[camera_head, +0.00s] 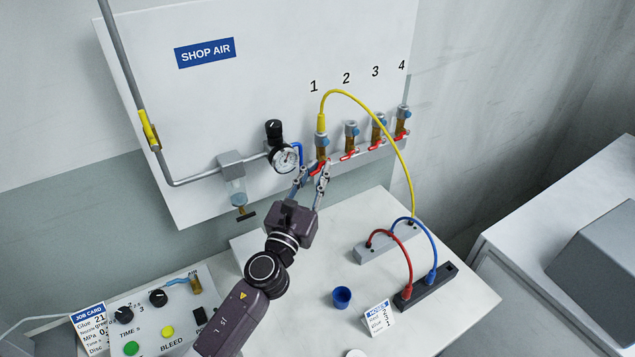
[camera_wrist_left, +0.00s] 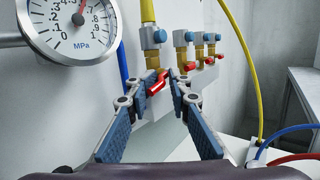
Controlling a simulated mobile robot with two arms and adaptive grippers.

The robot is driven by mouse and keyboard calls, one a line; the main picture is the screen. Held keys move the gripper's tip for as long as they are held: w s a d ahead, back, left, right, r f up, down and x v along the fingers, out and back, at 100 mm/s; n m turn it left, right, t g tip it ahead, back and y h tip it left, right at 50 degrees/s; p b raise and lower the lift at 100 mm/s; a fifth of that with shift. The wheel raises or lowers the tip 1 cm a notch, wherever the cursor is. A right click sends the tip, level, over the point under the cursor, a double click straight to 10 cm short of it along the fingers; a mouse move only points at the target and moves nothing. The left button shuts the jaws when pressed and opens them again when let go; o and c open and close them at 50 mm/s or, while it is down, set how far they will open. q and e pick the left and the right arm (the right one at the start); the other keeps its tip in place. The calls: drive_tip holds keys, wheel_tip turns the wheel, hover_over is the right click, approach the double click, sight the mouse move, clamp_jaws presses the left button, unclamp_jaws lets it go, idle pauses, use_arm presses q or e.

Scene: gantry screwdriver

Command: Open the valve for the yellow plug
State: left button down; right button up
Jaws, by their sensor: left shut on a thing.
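The yellow plug (camera_head: 321,122) sits upright in the brass outlet valve under number 1, with its yellow hose arching to the right. It also shows at the top of the left wrist view (camera_wrist_left: 147,10). That valve's red handle (camera_wrist_left: 157,82) lies between the fingertips of my left gripper (camera_wrist_left: 158,88). My left gripper (camera_head: 314,172) is shut on this handle, just below the valve, and partly hides it in the head view. My right gripper is not in view.
Several more valves with red handles stand to the right, the nearest under number 2 (camera_head: 349,154). A pressure gauge (camera_head: 284,158) and a blue hose are close on the left. On the table (camera_head: 440,330) are a blue cup (camera_head: 341,297) and plug blocks with red and blue hoses.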

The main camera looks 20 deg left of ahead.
use_arm(q)
drive_tip(key=shift+w+a+r+y, duration=0.1)
drive_tip(key=shift+a+r+y, duration=0.15)
drive_tip(key=shift+a+y, duration=0.15)
drive_tip(key=c, duration=1.8)
unclamp_jaws()
drive_tip(key=shift+c, duration=0.2)
drive_tip(key=shift+f, duration=0.1)
drive_tip(key=shift+d+f, duration=0.1)
drive_tip(key=shift+s+f, duration=0.15)
drive_tip(key=shift+s, duration=0.3)
drive_tip(key=s+a+f, duration=0.1)
drive_tip(key=s+f, duration=0.1)
drive_tip(key=s, duration=0.9)
drive_tip(key=shift+c, duration=0.7)
